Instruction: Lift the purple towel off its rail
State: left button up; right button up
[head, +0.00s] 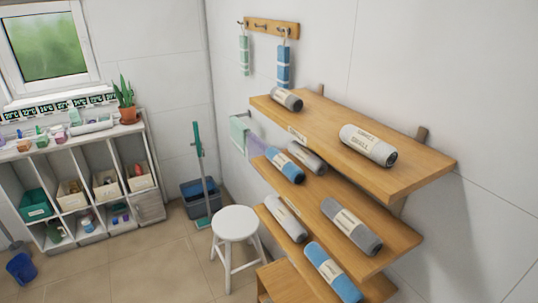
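The purple towel (256,145) hangs on the wall to the left of the wooden shelves, next to a pale green towel (239,133). Only a narrow strip of the purple towel shows; its right part is hidden by the shelves and a rolled blue towel. The end of a metal rail (240,115) shows above the green towel. The part of the rail above the purple towel is hard to make out. Neither of my grippers is in view.
Stepped wooden shelves (420,160) with several rolled towels jut out at the right. A white stool (236,224) stands below the towels. A mop bucket (200,193) is in the corner, and a white cubby unit (95,165) stands left. Tiled floor (150,258) is clear in front.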

aim_at(257, 147)
jog(key=i+j+z, duration=0.1)
jog(key=z, duration=0.35)
jog(key=i+j+z, duration=0.1)
jog(key=j+z, duration=0.2)
jog(key=z, duration=0.15)
jog(key=j+z, duration=0.2)
jog(key=z, duration=0.2)
jog(key=j+z, duration=0.5)
jog(key=j, duration=0.65)
